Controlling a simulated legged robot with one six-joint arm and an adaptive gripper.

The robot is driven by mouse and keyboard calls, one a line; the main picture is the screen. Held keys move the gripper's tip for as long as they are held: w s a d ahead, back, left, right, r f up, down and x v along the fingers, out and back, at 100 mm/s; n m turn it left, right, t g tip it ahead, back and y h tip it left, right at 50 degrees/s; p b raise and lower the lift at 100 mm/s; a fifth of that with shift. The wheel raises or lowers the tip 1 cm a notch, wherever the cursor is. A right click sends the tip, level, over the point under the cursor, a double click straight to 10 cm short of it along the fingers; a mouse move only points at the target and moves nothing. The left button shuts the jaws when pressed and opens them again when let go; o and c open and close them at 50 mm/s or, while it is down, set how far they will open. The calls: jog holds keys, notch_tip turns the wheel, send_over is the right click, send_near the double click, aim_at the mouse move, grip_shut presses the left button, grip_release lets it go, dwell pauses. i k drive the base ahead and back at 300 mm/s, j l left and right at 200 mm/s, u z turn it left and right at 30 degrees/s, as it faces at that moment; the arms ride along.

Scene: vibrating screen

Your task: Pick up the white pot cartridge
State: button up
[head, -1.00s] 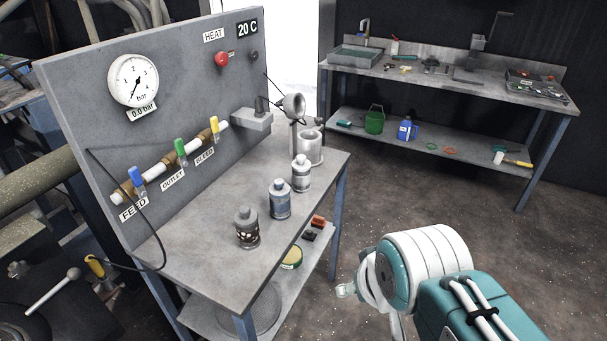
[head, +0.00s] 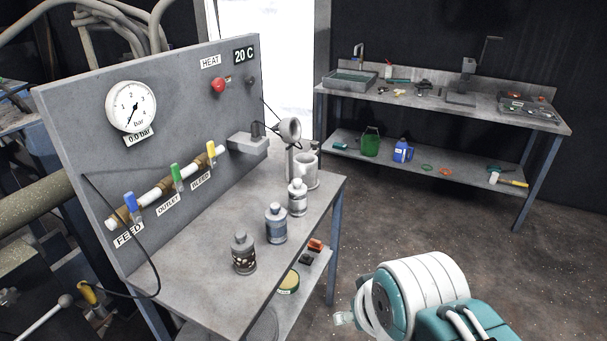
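Three small capped canisters stand upright in a row on the grey bench (head: 190,262). The farthest is a pale canister (head: 297,199) with a grey-white band; it looks the whitest of the three. The middle canister (head: 276,225) has a blue-grey band. The nearest canister (head: 243,256) has a dark patterned lower part. I cannot tell from labels which is the white pot cartridge. My white and teal arm shows at the lower right, off the bench's right side.
Behind the canisters stands a pale cup-like holder (head: 306,170) beside a ring-shaped fitting (head: 290,130). A panel (head: 75,130) with a gauge and coloured valve handles walls the bench's left side. A cable hangs at its front. A second workbench (head: 420,92) stands behind; floor between is clear.

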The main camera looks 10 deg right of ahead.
aim_at(297, 191)
jog(key=i+l, duration=0.15)
jog(key=l, duration=0.2)
jog(key=i+l, duration=0.15)
jog(key=l, duration=0.25)
jog(key=i+l, duration=0.15)
jog(key=l, duration=0.2)
jog(key=i+l+u, duration=0.1)
jog(key=i, duration=1)
